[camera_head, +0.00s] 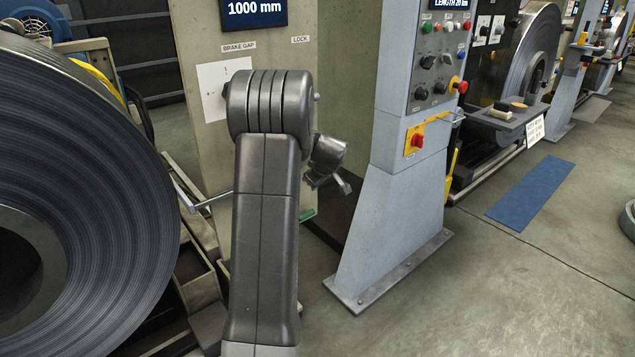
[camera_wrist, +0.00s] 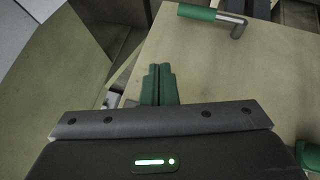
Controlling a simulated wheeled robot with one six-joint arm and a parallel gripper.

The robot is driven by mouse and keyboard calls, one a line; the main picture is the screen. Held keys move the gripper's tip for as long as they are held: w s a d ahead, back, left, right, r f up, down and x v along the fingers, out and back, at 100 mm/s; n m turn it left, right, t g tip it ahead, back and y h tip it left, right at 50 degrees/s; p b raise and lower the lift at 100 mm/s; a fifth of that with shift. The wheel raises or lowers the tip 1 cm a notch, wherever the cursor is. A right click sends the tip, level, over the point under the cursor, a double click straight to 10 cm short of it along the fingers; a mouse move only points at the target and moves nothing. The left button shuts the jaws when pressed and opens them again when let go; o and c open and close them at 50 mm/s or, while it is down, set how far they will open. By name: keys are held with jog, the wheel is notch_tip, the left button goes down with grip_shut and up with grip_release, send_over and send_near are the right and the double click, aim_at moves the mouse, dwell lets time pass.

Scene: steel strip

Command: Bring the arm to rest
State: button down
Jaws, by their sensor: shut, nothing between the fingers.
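My arm stands upright in the middle of the head view, its thick dark grey link bending over at the top joint. My gripper (camera_head: 340,186) shows only in part, just right of that joint and partly hidden behind it. In the wrist view, my gripper (camera_wrist: 160,70) has its two green fingers together, with nothing between them. Beyond the fingers is a pale panel surface, and the fingertips appear apart from it, though the gap is hard to tell.
A large steel coil (camera_head: 115,215) fills the left. A grey control pedestal (camera_head: 392,215) stands right of my arm. A green-handled lever (camera_wrist: 212,14) is above right of the fingers. A blue mat (camera_head: 535,192) lies on open floor at the right.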

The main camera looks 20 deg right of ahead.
jog(key=b, duration=0.2)
send_over(308, 212)
notch_tip(308, 212, down, 9)
jog(key=shift+w+r, duration=0.15)
jog(key=shift+r+p, duration=0.4)
jog(key=shift+p, duration=0.65)
jog(key=shift+s+a+r+p, duration=0.1)
jog(key=shift+s+a+p, duration=0.15)
jog(key=shift+p, duration=0.15)
jog(key=a+p, duration=0.1)
jog(key=p, duration=0.2)
jog(key=s+p, duration=0.1)
jog(key=p, duration=0.1)
jog(key=shift+s+a+f+p, duration=0.15)
jog(key=shift+a+f+p, duration=0.25)
jog(key=shift+a+r+p, duration=0.15)
jog(key=shift+a+p, duration=0.2)
jog(key=shift+p, duration=0.85)
jog(key=shift+a+t+h+p, duration=0.15)
jog(key=shift+t+h+p, duration=0.15)
jog(key=shift+h+p, duration=0.3)
jog(key=shift+n, duration=0.3)
